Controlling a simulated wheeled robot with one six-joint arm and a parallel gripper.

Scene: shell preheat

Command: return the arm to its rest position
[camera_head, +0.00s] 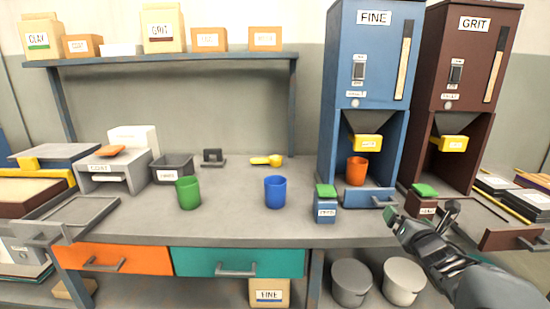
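My gripper (424,224) is at the lower right, on the end of my dark grey arm, in front of the bench's front edge. It is near the small dark box with a green top (422,202).
The bench (232,215) carries a green cup (188,192), a blue cup (275,191) and a blue box with a green top (325,206). An orange cup (357,170) stands in the FINE dispenser (368,75). The GRIT dispenser (466,80) stands to its right.

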